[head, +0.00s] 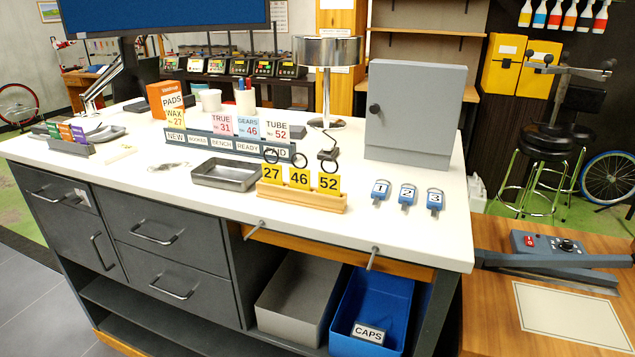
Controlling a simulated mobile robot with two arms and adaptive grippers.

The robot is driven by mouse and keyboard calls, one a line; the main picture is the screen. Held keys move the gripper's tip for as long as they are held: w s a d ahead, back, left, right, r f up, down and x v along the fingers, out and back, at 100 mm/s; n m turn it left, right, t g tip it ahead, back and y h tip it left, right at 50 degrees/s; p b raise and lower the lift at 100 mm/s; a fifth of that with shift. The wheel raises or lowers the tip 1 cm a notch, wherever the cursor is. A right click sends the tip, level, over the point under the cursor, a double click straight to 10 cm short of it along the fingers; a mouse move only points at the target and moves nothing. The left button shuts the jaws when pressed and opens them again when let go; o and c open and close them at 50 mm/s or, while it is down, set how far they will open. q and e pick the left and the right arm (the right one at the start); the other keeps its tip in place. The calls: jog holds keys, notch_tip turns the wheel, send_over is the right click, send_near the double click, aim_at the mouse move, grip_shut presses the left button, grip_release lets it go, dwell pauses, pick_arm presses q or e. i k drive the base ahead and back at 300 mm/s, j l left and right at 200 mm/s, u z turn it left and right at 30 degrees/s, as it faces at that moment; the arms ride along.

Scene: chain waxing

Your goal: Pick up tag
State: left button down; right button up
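Yellow tags marked 27 (269,174), 46 (299,179) and 52 (329,184) stand in a wooden holder (300,202) near the front of the white workbench (418,238). Dark rings show above them. Three blue tags, 1 (380,189), 2 (407,194) and 3 (434,199), lie in a row to the right. A grey rack (220,145) behind holds cards: WAX 27 (176,117), TRUE 31 (222,124), GEARS 46 (247,127) and TUBE 52 (275,130). Neither of my grippers is in view.
A grey metal tray (225,175) lies left of the holder. A grey cabinet (417,112) stands behind the blue tags, and a lamp (327,52) is left of it. Grey (300,290) and blue (372,305) bins sit below. The bench's front right is clear.

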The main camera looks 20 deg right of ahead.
aim_at(328, 184)
jog(key=k+l+u, duration=0.45)
jog(key=k+l, duration=0.2)
jog(key=k, duration=0.2)
